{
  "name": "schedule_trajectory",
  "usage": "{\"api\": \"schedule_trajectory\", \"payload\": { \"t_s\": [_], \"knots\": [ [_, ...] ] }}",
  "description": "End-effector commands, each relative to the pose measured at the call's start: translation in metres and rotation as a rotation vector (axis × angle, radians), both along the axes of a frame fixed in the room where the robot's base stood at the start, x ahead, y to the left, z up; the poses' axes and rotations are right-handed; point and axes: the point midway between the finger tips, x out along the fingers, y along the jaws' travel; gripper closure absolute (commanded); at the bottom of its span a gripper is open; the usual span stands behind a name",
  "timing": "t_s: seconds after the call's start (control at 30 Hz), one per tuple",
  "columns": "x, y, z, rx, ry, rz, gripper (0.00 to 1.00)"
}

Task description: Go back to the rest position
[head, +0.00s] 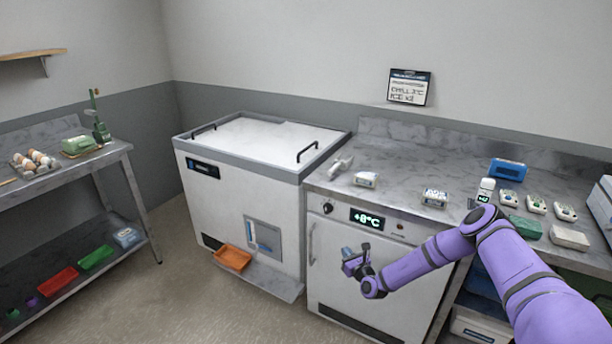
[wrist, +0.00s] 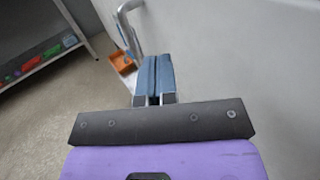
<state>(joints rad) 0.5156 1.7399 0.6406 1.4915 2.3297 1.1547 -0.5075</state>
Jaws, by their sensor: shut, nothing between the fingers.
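My gripper (head: 350,256) is at the end of my purple arm, in front of the white cabinet door (head: 345,285) in the head view. It is empty. In the wrist view my gripper (wrist: 153,98) has its blue fingers together. The door's handle (wrist: 128,22) rises just beyond and left of the fingertips, and I see a gap between them. In the head view the handle (head: 312,245) is on the left edge of the door. The door looks shut, and its display (head: 366,218) reads +8°C.
A white chest unit (head: 235,190) stands left of the cabinet, with an orange tray (head: 232,258) low at its front. The counter (head: 400,170) above carries several small boxes and devices. A shelf table (head: 100,160) is at the left. The floor (head: 175,300) between is clear.

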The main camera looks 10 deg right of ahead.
Motion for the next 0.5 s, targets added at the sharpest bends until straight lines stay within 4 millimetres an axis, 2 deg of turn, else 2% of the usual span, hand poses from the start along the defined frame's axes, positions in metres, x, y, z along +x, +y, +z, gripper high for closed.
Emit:
{"api": "schedule_trajectory", "payload": {
  "t_s": [0.17, 0.33, 0.5],
  "knots": [
    [0.011, 0.012, 0.049, -0.053, -0.076, 0.111, 1.00],
    [0.014, 0.034, 0.119, -0.148, -0.183, 0.294, 1.00],
    [0.006, 0.055, 0.185, -0.252, -0.278, 0.475, 1.00]
  ]
}}
